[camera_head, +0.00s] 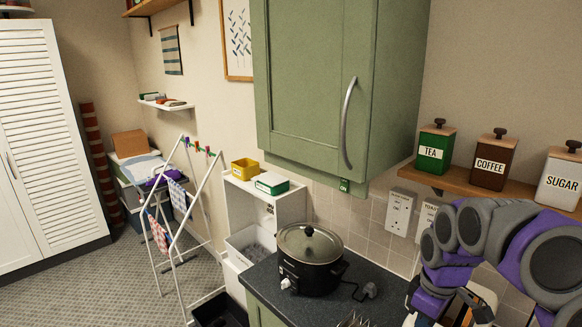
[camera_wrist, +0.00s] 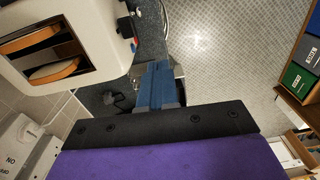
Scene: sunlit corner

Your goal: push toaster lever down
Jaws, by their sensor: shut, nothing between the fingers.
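The cream toaster (camera_wrist: 103,62) fills the upper left of the wrist view, with toasted bread slices (camera_wrist: 55,70) in its two slots. A small dark knob (camera_wrist: 125,28), which looks like its lever, sits on the side facing right. My gripper (camera_wrist: 158,68) shows blue fingers closed together with nothing between them. It is below and right of the toaster in the picture, apart from the knob. In the head view my purple and grey arm covers the lower right, hiding most of the toaster and the fingers.
A dark worktop (camera_head: 268,289) holds a black slow cooker (camera_head: 308,262). A green cabinet (camera_head: 315,80) hangs above. A wooden shelf (camera_head: 455,184) bears tea, coffee and sugar tins. Wall sockets (camera_head: 399,213) are behind the worktop. A drying rack (camera_head: 187,205) stands left on open floor.

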